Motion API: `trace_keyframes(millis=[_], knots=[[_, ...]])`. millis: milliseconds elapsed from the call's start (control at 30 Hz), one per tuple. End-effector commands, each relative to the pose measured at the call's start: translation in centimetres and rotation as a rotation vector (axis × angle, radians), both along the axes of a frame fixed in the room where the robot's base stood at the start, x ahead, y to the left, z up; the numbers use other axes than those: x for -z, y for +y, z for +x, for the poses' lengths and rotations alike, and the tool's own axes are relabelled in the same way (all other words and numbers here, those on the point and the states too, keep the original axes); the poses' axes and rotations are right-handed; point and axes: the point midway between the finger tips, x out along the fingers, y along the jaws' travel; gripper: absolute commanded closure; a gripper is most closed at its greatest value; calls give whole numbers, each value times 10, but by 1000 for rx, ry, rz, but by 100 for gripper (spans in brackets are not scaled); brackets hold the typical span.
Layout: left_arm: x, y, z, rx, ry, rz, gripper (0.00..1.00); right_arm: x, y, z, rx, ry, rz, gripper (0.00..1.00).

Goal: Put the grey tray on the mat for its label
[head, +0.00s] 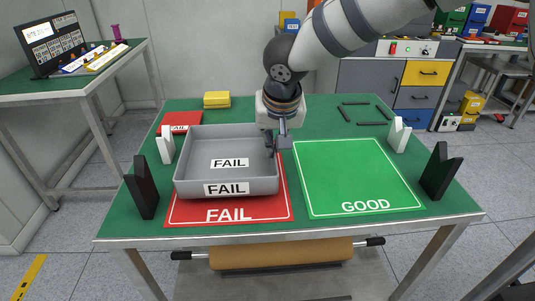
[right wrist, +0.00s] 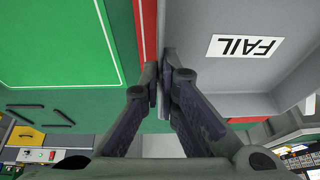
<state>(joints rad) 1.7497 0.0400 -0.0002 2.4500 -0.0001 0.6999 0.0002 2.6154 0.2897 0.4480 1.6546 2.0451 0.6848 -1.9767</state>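The grey tray (head: 228,187) has a FAIL label inside and another on its front wall. It is over the red FAIL mat (head: 230,212), level, with the mat's front strip showing. I cannot tell whether it rests on the mat or hangs just above. My right gripper (head: 276,148) is at the tray's right wall. In the right wrist view the fingers (right wrist: 160,85) close around the wall of the tray (right wrist: 205,75). The green GOOD mat (head: 355,175) lies bare to the right. My left gripper is not in view.
Black notched blocks (head: 142,190) (head: 439,172) and white ones (head: 165,145) (head: 399,135) stand near the table's sides. A red piece (head: 181,121) and a yellow block (head: 216,99) lie at the back left. Thin black bars (head: 367,112) lie at the back right.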

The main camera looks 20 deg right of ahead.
Motion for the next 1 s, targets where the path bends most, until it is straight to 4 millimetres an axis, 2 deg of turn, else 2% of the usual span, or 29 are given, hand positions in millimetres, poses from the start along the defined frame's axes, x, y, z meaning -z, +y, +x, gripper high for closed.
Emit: trace_keyframes(millis=[33, 133, 500, 600, 900, 1000], knots=[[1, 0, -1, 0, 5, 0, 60, 12, 0, 0, -1, 4, -3, 100], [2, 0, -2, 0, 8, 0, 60, 23, 0, 0, -1, 2, -1, 100], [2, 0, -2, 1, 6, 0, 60, 26, 0, 0, 0, -1, 2, 100], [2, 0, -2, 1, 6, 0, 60, 26, 0, 0, 1, 1, 1, 75], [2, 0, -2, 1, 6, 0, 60, 25, 0, 0, 0, 0, 0, 75], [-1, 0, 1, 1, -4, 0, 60, 11, 1, -4, 0, -4, 2, 75]])
